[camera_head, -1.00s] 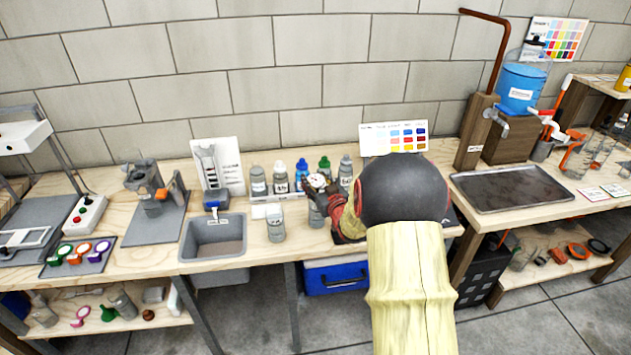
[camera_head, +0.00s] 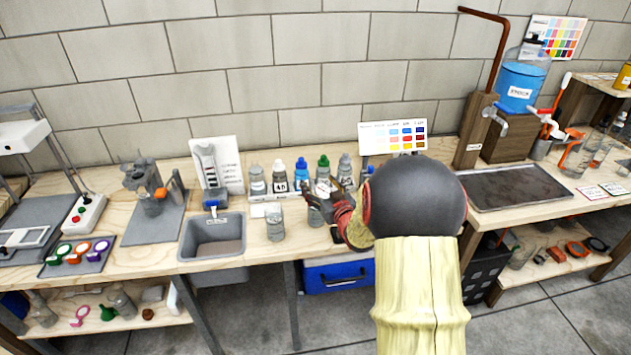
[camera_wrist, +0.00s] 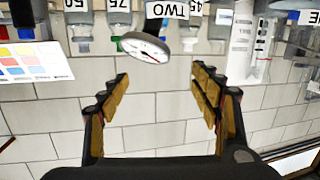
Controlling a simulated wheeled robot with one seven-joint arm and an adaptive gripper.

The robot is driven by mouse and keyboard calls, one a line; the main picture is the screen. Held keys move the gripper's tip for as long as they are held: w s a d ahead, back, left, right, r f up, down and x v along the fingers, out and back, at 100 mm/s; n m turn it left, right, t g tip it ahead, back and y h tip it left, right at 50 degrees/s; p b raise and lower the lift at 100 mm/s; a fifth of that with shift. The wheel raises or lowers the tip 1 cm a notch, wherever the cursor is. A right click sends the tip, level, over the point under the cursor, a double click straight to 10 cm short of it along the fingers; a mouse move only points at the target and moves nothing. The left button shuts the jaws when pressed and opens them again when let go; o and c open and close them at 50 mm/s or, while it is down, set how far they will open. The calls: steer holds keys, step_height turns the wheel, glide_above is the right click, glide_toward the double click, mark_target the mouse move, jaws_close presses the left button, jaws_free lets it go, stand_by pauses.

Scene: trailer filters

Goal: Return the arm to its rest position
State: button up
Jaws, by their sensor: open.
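My gripper (camera_head: 318,197) is in front of the row of capped bottles at the back of the left bench, with my yellow-sleeved arm reaching in from the lower right. In the wrist view my gripper (camera_wrist: 155,85) has its fingers wide apart with nothing between the pads. A round white dial gauge (camera_wrist: 145,47) shows beyond the fingertips, apart from them. My arm hides part of the bench's right side.
The bottle row includes a blue-capped bottle (camera_head: 302,175) and a green-capped bottle (camera_head: 323,168). A lone bottle (camera_head: 275,222) stands nearer the front beside the sink (camera_head: 212,238). A colour chart (camera_head: 393,138) stands behind; a metal tray (camera_head: 515,188) lies right.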

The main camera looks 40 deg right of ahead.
steer(key=v, duration=0.8)
steer(key=s+d+f+m+g, duration=0.2)
steer(key=s+f+g, duration=0.45)
steer(key=f, duration=0.45)
steer(key=s+a+g, duration=0.4)
steer(key=s, duration=0.3)
steer(key=s+a+r+n+y, duration=0.1)
steer(key=s+a+r+y, duration=0.1)
steer(key=a+r, duration=0.5)
steer(key=s+a+r+n+y, duration=0.1)
steer(key=a+r, duration=0.6)
steer(key=a, duration=0.7)
steer(key=s+a+r+n+y+p, duration=0.1)
steer(key=s+a+r+n+y, duration=0.1)
steer(key=a+r, duration=0.5)
steer(key=s+a+n, duration=0.1)
steer(key=s+a, duration=0.1)
steer(key=a, duration=0.1)
steer(key=shift+s+a+t+y, duration=0.3)
steer(key=shift+a+t, duration=0.05)
steer(key=shift+a, duration=0.05)
